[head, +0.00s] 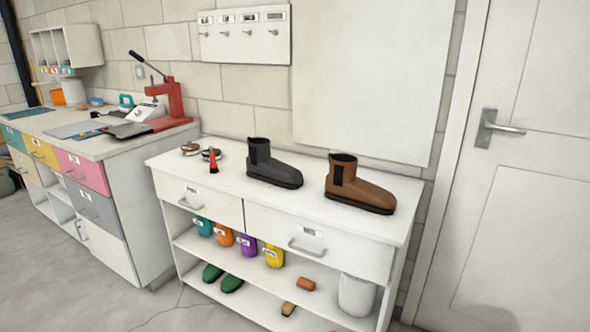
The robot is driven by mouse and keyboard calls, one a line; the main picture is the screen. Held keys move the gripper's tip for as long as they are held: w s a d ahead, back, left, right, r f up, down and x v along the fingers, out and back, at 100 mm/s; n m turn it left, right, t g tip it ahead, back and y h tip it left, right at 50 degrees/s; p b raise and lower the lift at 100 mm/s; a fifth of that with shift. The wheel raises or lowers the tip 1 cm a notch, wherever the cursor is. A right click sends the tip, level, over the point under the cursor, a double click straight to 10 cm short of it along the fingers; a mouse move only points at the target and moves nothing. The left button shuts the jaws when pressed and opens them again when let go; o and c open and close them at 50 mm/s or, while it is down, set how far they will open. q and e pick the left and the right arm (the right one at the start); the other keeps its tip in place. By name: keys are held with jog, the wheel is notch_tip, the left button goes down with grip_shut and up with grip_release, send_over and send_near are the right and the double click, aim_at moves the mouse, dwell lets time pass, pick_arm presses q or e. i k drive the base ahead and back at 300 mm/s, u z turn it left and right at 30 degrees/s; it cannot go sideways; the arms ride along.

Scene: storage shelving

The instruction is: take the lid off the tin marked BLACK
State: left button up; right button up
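Two small round tins sit at the back left of the white cabinet top. One is a brownish tin (190,149). Neither of my grippers is in view.
A black boot (273,167) and a brown boot (358,186) stand farther right on the cabinet top (300,207). The front left of the top is clear. A workbench (100,146) with a red press (171,102) stands left.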

aim_at(205, 152)
jog(key=u, duration=0.5)
jog(key=k, duration=0.6)
jog(key=u, duration=1.15)
jog(key=i, duration=1.15)
jog(key=z, duration=0.3)
jog(key=i, duration=1.05)
jog(key=z, duration=1.2)
jog(key=i, duration=0.3)
jog(key=z, duration=0.3)
